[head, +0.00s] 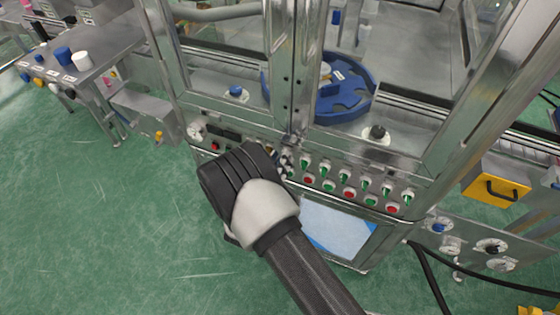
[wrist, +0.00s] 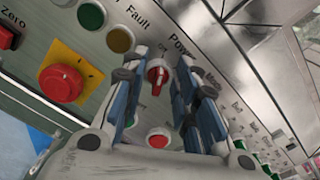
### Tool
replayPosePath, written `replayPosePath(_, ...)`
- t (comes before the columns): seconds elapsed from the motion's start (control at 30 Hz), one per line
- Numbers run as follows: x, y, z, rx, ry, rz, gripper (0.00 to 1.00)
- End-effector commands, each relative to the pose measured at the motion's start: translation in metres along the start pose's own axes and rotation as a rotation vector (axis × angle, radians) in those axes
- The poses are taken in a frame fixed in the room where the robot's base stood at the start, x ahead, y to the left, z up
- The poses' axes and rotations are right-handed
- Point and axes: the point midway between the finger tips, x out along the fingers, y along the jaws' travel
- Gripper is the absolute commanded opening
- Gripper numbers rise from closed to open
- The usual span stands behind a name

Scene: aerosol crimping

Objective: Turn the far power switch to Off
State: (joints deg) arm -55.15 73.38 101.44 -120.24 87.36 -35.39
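A red rotary switch (wrist: 157,74) under a "Power" label sits on the panel in the wrist view. Its grip stands roughly upright in the picture; its exact setting is hard to read. My gripper (wrist: 158,80) is open, with its blue-padded fingers on either side of the switch. A gap shows between the fingers and the knob, and I cannot tell how deep the fingertips reach. In the head view my arm's wrist hides the gripper and this switch. I cannot tell from these views whether it is the far power switch.
A red push button (wrist: 158,139) lies below the switch. A red emergency button on a yellow plate (wrist: 62,82) and green (wrist: 91,15) and amber (wrist: 120,39) lamps are to its left. Several green knobs (head: 346,177) line the panel rightward. Glass doors rise above.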

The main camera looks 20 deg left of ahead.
Motion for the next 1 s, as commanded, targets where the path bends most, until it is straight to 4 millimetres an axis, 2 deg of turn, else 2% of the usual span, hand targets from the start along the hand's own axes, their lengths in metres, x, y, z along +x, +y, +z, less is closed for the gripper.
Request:
replayPosePath(0.27,-0.006,0.001,0.000,0.000,0.000,0.001,0.28)
replayPosePath(0.37,-0.020,0.002,0.001,0.000,-0.001,0.004,0.28)
replayPosePath(0.7,-0.091,0.001,0.001,-0.001,-0.003,0.004,0.28)
replayPosePath(0.83,-0.109,0.001,0.001,0.000,-0.002,0.003,0.28)
replayPosePath(1.0,-0.119,0.000,0.000,0.001,-0.001,0.001,0.28)
